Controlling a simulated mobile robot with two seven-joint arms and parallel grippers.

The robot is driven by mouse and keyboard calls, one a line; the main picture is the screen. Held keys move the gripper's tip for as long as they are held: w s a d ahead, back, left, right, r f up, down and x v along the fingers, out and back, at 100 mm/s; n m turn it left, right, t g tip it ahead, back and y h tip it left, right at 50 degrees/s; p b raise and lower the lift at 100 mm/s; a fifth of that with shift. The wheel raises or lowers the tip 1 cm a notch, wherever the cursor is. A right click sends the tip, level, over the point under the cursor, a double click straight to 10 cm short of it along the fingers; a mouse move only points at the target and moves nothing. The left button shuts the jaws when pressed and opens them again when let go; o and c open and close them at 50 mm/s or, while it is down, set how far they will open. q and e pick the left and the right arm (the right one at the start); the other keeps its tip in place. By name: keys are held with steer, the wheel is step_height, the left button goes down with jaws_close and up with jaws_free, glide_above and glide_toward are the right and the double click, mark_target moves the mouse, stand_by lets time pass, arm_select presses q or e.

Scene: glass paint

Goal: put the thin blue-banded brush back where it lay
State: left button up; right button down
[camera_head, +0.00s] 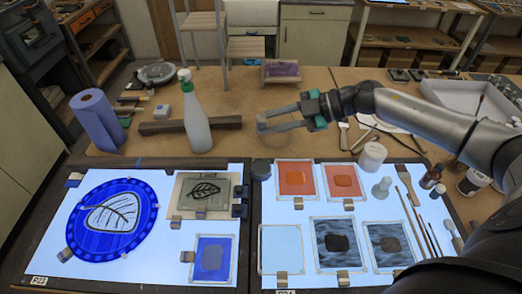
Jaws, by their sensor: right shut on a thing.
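My right gripper (261,123) reaches in from the right, above the bench behind the light tables. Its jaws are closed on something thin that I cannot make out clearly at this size. Several slim brushes and tools lie side by side on the right part of the right light table, among them one thin brush (411,221) and another (435,238). I cannot tell a blue band on any of them. My left gripper is not in view.
A white jar (372,156) and small bottles (432,177) stand near my right arm.

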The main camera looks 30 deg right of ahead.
steer(key=shift+r, duration=0.45)
steer(key=n+g+h, duration=0.1)
steer(key=n+h, duration=0.4)
steer(key=h, duration=0.1)
steer(key=n+g+h+b, duration=0.1)
steer(key=n+h, duration=0.5)
steer(key=h, duration=0.1)
steer(key=shift+g+b, duration=0.3)
steer(key=shift+g, duration=0.1)
stand_by(0.3)
steer(key=shift+f+n, duration=0.1)
steer(key=shift+n, duration=0.2)
